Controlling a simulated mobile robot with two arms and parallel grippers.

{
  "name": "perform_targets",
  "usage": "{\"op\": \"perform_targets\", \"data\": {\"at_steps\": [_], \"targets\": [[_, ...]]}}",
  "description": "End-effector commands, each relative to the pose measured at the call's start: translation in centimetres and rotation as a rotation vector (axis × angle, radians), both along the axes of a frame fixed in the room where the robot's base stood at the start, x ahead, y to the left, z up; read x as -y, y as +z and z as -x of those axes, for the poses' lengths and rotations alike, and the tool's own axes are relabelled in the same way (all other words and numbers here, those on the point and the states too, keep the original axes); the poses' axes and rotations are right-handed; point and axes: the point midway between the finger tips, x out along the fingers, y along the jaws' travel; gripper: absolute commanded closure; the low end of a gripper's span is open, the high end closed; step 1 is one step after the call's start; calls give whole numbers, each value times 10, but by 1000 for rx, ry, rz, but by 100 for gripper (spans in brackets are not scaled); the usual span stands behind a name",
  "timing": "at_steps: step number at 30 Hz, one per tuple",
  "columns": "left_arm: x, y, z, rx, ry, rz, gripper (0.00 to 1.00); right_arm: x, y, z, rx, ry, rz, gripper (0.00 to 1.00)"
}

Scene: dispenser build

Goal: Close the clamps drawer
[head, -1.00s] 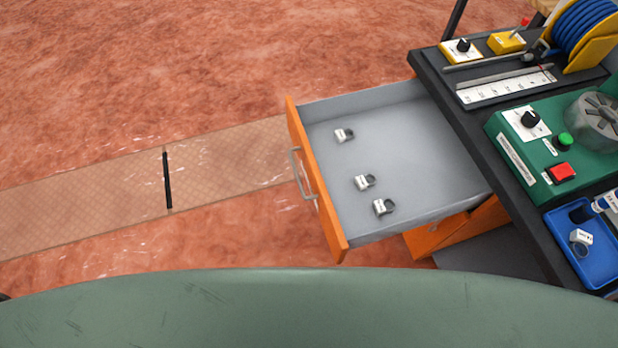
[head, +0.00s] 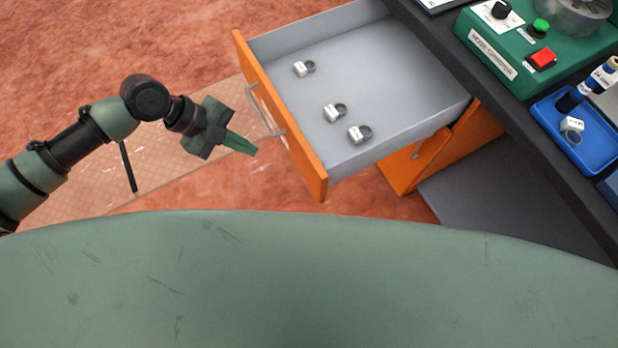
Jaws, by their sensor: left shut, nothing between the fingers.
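The clamps drawer (head: 398,95) stands pulled out from under the bench, with a grey inside and an orange front (head: 290,125). A metal handle (head: 267,112) is on the outer face of the front. Three small metal clamps lie inside: one near the back left (head: 304,68), one in the middle (head: 335,112) and one nearer me (head: 360,134). My left gripper (head: 248,149) is shut and empty, just left of the drawer front and handle, with a small gap apparent. My right gripper is not in view.
The dark bench top (head: 440,60) carries a green machine (head: 505,45) with a red button and a blue tray (head: 575,135) holding a clamp and small bottles. Another orange drawer front (head: 440,155) is below, slightly out. Open floor lies left of the drawer.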

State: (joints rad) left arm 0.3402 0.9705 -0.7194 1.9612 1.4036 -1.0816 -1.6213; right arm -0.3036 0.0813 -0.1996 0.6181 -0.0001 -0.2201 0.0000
Motion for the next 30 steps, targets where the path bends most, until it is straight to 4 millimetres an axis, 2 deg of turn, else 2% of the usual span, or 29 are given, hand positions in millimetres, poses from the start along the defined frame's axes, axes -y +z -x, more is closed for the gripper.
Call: {"op": "perform_targets", "data": {"at_steps": [1,3,7,11,23,25,30], "targets": [[2,6,15,9,-82,-1,100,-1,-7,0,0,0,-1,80],[6,15,31,13,-167,4,100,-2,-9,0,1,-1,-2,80],[12,19,42,15,-223,11,100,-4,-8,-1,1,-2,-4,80],[22,7,43,12,-223,14,100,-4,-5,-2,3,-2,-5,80],[73,-59,47,13,-219,15,100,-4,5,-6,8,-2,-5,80],[83,-54,37,19,-218,15,100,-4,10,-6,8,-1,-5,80],[98,-56,27,16,-219,13,100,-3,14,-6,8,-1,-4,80]]}}
